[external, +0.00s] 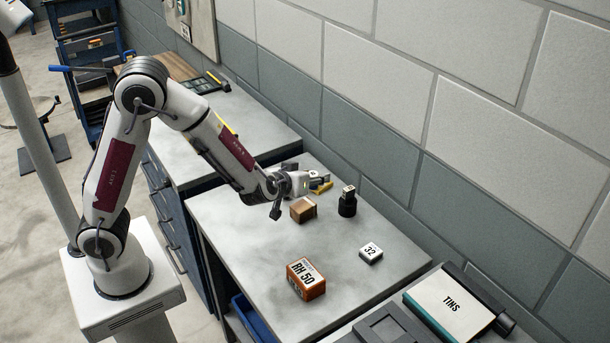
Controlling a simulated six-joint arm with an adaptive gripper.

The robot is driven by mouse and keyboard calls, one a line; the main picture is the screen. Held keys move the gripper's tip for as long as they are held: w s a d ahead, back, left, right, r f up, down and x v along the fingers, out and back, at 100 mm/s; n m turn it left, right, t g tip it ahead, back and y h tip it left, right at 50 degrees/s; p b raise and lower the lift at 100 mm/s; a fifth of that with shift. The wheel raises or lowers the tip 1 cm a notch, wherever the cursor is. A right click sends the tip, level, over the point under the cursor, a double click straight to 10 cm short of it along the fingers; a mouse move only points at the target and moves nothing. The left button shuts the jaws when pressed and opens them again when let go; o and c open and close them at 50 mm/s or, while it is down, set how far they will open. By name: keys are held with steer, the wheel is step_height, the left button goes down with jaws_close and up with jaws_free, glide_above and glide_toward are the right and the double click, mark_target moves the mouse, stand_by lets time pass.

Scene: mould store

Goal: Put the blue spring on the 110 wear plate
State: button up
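My gripper (302,182) is over the far part of the grey bench, near the wall, seen small and from the side. I cannot tell whether its fingers are open or shut. A yellow piece (320,187) shows right at its fingertips; whether it is held, touched or only behind them is unclear. I cannot make out a blue spring in this view. No plate marked 110 can be read. A small pale block (371,253) marked 32 lies on the bench to the right.
On the grey bench (235,235) stand a brown box (303,209) just below my gripper, a black cylindrical piece (348,201) near the wall, and an orange-brown block (306,279) marked RH 50 in front. A TINS binder (450,304) lies at right. The bench's middle is clear.

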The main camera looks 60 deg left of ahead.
steer(key=s+d+r+m+g+h, duration=0.1)
steer(key=s+d+r+m+h, duration=0.1)
steer(key=s+r+h, duration=0.3)
steer(key=s+d+r+m+h, duration=0.2)
steer(key=s+r+m, duration=0.1)
steer(key=s+r, duration=0.35)
steer(key=s+a+g, duration=0.1)
steer(key=s+a, duration=0.2)
steer(key=s, duration=0.4)
steer(key=s+a+f+m+g+y, duration=0.1)
steer(key=s+a+g, duration=0.1)
steer(key=s+a, duration=0.2)
steer(key=s+a+g+y, duration=0.1)
steer(key=s+a, duration=0.2)
steer(key=s, duration=0.8)
steer(key=shift+a+f+m+g, duration=0.25)
steer(key=shift+a+m+g, duration=0.1)
steer(key=shift+m+g, duration=0.05)
steer(key=shift+o, duration=0.6)
